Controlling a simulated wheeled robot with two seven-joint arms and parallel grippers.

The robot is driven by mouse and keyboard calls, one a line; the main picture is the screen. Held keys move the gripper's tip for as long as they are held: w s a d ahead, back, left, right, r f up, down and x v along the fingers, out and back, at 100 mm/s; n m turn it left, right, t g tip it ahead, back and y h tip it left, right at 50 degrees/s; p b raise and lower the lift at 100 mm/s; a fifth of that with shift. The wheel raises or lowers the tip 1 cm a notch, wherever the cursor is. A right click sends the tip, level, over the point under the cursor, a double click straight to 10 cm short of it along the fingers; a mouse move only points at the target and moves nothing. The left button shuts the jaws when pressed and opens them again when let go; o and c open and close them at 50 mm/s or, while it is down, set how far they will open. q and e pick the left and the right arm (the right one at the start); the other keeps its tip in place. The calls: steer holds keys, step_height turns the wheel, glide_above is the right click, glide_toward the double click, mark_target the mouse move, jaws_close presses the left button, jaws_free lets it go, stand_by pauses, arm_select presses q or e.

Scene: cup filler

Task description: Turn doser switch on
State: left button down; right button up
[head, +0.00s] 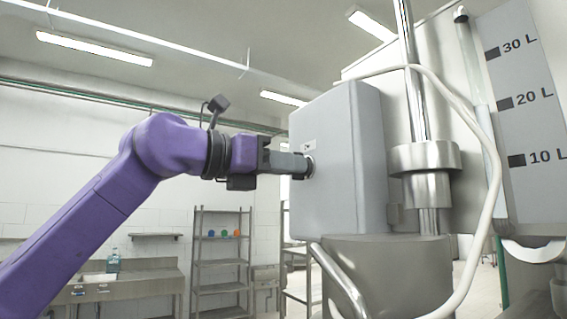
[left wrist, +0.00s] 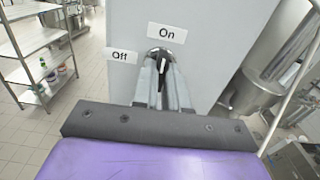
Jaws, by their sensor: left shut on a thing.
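The doser switch is a small black knob (left wrist: 162,66) with a pale mark, set in a round metal mount on a grey box (head: 335,160). The wrist view shows an "On" label (left wrist: 167,34) above the knob and an "Off" label (left wrist: 121,55) to its upper left. The knob looks roughly upright, pointing towards "On". My left gripper (head: 305,166) reaches the box's left face, its fingers shut on the knob. In the wrist view the fingers (left wrist: 161,75) stand on either side of it and hide part of it. My right gripper is not in view.
A vertical metal rod and collar (head: 427,158) and a pale hose (head: 490,200) stand right of the box. A metal vessel (head: 390,275) with a curved handle is below. A tank with a litre scale (head: 520,100) is at right. Shelves (head: 220,255) stand far behind.

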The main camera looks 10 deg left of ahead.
arm_select(q)
steer(key=shift+a+r+m, duration=0.1)
steer(key=shift+r+m, duration=0.05)
steer(key=shift+m, duration=0.15)
steer(key=c, duration=1.4)
jaws_free()
steer(key=shift+o, duration=1.2)
steer(key=b+v, duration=0.4)
steer(key=v, duration=0.6)
